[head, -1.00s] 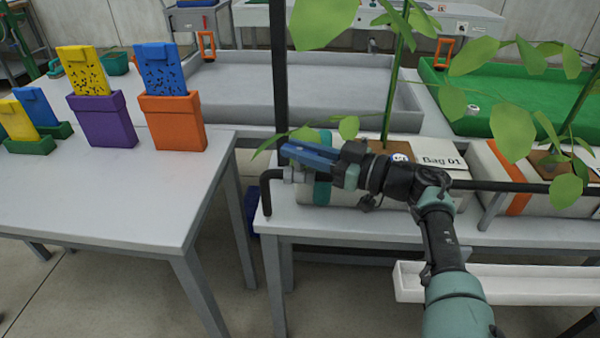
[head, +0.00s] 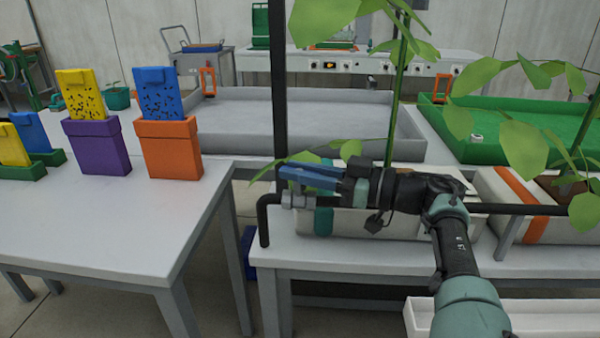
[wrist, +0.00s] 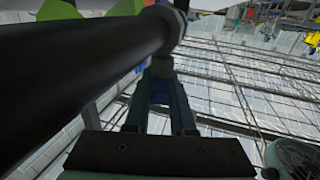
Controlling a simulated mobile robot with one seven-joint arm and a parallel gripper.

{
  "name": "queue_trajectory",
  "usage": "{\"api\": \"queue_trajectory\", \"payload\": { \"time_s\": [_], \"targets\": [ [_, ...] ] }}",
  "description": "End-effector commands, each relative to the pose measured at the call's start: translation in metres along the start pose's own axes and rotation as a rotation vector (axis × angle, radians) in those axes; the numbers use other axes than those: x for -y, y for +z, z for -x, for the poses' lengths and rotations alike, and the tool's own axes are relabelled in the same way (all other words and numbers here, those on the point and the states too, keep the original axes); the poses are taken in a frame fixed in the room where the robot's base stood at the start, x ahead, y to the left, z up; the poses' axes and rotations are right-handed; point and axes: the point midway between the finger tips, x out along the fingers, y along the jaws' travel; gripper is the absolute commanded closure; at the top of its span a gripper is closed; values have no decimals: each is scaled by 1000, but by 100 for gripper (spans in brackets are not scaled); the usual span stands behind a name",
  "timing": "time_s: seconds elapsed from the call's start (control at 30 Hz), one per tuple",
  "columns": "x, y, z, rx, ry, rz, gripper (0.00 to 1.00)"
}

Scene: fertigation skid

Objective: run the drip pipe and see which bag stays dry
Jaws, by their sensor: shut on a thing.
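The black drip pipe (head: 385,206) runs along the front of the grow bags and bends down at its left end. A grey valve fitting (head: 293,200) sits near that end. My gripper (head: 288,175) reaches left, its blue fingers just above and behind the fitting. It is shut on what seems the valve's handle, mostly hidden by the fingers. In the wrist view, the pipe (wrist: 75,85) passes left of my gripper (wrist: 160,85). The left bag (head: 345,222) has a teal band and is partly covered by my arm; the other bag (head: 550,222) has an orange band. No water shows.
A white gutter (head: 555,318) lies low at the front right. Leafy plants (head: 400,85) rise from the bags. The left table (head: 110,225) holds yellow and blue speckled cards in purple and orange holders. A grey tray (head: 240,115) and green tray (head: 530,130) stand behind.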

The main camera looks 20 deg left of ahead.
Motion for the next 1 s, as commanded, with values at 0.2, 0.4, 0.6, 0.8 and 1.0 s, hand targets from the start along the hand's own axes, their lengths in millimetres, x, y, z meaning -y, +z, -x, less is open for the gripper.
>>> {"api": "queue_trajectory", "payload": {
  "time_s": [0.2, 0.4, 0.6, 0.8, 1.0],
  "targets": [
    [0, -2, -2, -3, -2, 1, 54],
    [0, -1, -1, -2, 0, 1, 48],
    [0, -7, 0, -1, 0, 2, 48],
    [0, -42, 0, -1, -1, 4, 48],
    [0, -79, 0, -1, 1, 4, 48]
  ]
}}
